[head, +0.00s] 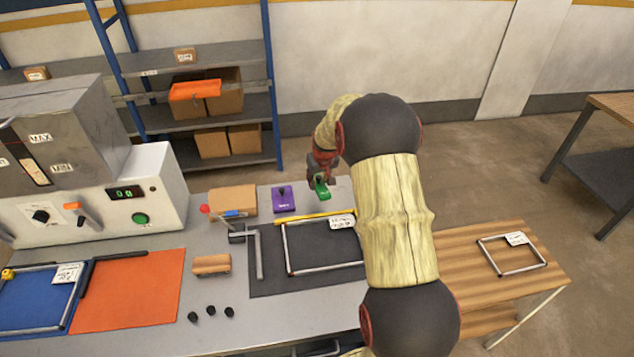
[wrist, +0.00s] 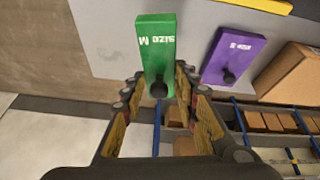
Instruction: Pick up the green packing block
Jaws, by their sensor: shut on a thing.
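The green packing block (head: 321,188) is near the back right edge of the grey worktable, to the right of the purple block. In the wrist view the green block (wrist: 156,45) shows the words "size M" and a dark knob at its near end. My gripper (head: 322,168) is directly at the block in the head view. In the wrist view my gripper (wrist: 158,88) has its fingers on both sides of the knob end and is shut on the block. I cannot tell whether the block touches the tabletop.
The purple block (head: 283,198) with a dark knob lies close to the left. A brown box (head: 233,200), a yellow bar (head: 300,219) and a metal frame (head: 288,248) are on the worktable (head: 225,318). A shelf rack (head: 277,85) stands behind.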

